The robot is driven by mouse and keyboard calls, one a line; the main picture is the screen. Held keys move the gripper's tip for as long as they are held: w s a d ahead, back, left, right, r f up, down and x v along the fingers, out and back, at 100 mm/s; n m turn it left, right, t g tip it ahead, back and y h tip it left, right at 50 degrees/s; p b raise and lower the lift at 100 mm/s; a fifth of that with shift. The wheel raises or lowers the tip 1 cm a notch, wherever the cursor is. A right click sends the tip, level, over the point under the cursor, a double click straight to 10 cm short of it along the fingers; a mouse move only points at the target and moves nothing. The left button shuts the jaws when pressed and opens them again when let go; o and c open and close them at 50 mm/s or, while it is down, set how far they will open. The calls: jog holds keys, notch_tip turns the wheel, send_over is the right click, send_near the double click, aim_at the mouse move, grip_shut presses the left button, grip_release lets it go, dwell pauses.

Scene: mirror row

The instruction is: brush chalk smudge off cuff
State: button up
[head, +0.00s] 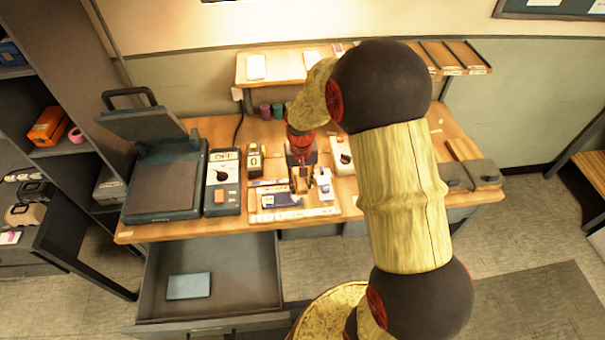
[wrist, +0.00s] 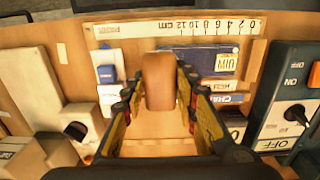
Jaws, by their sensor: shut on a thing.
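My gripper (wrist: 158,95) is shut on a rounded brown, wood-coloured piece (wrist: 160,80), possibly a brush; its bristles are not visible. The piece stands between the two fingers in the wrist view. In the head view my gripper (head: 301,165) hangs over the middle of the workbench, with the brown piece (head: 300,185) at its tip. I cannot make out a cuff or a chalk smudge.
A blue-grey switch box (head: 222,183) and a dark hinged press (head: 165,175) stand left of the tray. A white dial box (head: 342,155) stands right. A drawer (head: 235,280) hangs open below the bench, holding a blue book (head: 189,286). A raised shelf (head: 285,65) runs behind.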

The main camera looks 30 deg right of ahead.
aim_at(302, 182)
jog(key=shift+r+p, duration=1)
jog(key=shift+r, duration=0.65)
